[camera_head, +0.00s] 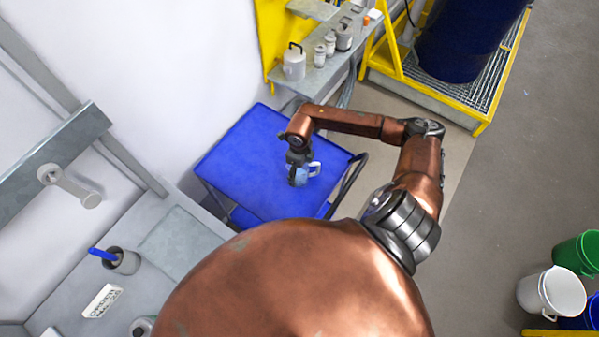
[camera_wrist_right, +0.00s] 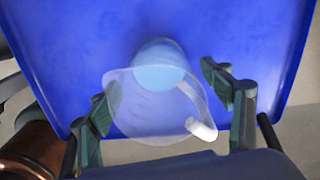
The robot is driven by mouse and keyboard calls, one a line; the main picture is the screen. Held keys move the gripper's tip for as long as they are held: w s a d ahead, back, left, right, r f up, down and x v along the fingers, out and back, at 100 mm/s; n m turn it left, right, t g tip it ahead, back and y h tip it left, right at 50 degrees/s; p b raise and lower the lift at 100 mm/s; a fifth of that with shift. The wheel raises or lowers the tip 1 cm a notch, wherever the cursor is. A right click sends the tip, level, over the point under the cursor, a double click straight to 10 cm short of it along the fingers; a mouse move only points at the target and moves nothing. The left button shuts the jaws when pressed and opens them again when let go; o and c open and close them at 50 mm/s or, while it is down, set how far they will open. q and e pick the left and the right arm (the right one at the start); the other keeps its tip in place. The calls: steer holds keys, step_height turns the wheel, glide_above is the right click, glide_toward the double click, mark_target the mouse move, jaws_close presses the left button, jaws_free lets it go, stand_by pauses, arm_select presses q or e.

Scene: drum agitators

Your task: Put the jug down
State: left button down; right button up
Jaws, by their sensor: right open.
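The jug (camera_wrist_right: 155,100) is translucent with a white handle and a light blue area inside. It appears upright on the blue top of a cart (camera_wrist_right: 60,40). In the head view the jug (camera_head: 314,168) is on the cart top (camera_head: 240,165), partly hidden by my right gripper (camera_head: 297,175). In the right wrist view my right gripper (camera_wrist_right: 172,100) is open, with one finger on each side of the jug. A gap shows between the right finger and the jug; the left finger overlaps the jug's edge, and I cannot tell if it touches. My left gripper is not in view.
A grey shelf (camera_head: 325,75) with several containers stands behind the cart. A dark blue drum (camera_head: 465,40) stands on a yellow-edged grating at the back right. A grey bench (camera_head: 60,300) is at the lower left. Buckets (camera_head: 552,292) stand at the right. The cart top around the jug is clear.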

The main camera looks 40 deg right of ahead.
step_height(320, 180, up, 11)
steer(key=b, duration=0.1)
steer(key=shift+f, duration=0.2)
steer(key=shift+r, duration=0.1)
stand_by(0.4)
